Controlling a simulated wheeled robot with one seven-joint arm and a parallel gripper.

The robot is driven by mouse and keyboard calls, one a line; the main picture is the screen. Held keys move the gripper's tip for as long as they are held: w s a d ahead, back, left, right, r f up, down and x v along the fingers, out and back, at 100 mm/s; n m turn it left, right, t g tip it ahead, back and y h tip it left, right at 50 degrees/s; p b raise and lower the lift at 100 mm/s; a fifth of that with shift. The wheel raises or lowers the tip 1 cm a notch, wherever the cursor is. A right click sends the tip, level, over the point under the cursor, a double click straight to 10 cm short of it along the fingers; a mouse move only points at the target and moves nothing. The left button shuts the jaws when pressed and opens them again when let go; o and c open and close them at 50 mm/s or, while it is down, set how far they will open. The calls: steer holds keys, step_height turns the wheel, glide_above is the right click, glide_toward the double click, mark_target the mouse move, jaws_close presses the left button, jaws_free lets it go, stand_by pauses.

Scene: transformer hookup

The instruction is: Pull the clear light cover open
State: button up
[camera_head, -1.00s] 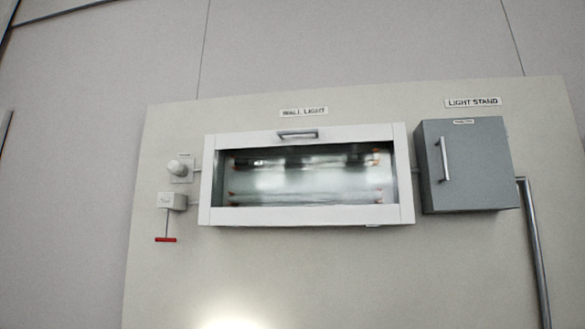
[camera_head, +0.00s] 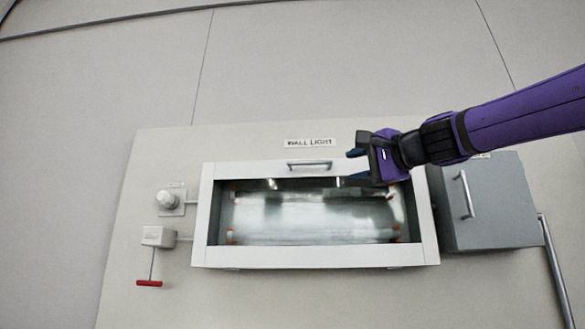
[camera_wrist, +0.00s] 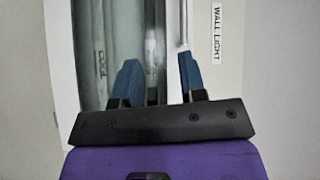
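The clear light cover (camera_head: 300,215) is a see-through pane in a white frame under the WALL LIGHT label. It looks shut. Its grey bar handle (camera_head: 310,165) sits on the frame's top edge. My gripper (camera_head: 351,167) reaches in from the right with dark blue fingers apart, to the right of the handle and pointing at it. I see no contact with the handle. In the wrist view my gripper (camera_wrist: 158,72) is open, its fingers straddling the frame's top edge.
A grey box (camera_head: 490,200) with a bar handle stands close on the right, below my arm. On the left are a round white knob (camera_head: 167,200) and a small box (camera_head: 158,237) with a red-ended lever (camera_head: 149,283). The wall above is clear.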

mark_target(313, 163)
steer(key=shift+m+y, duration=0.4)
steer(key=r+x, duration=0.1)
steer(key=x, duration=0.8)
steer(key=r+x, duration=0.1)
steer(key=x, duration=0.3)
steer(key=shift+s+a+r, duration=0.15)
steer(key=shift+a+r, duration=0.15)
steer(key=shift+r, duration=0.1)
jaws_close()
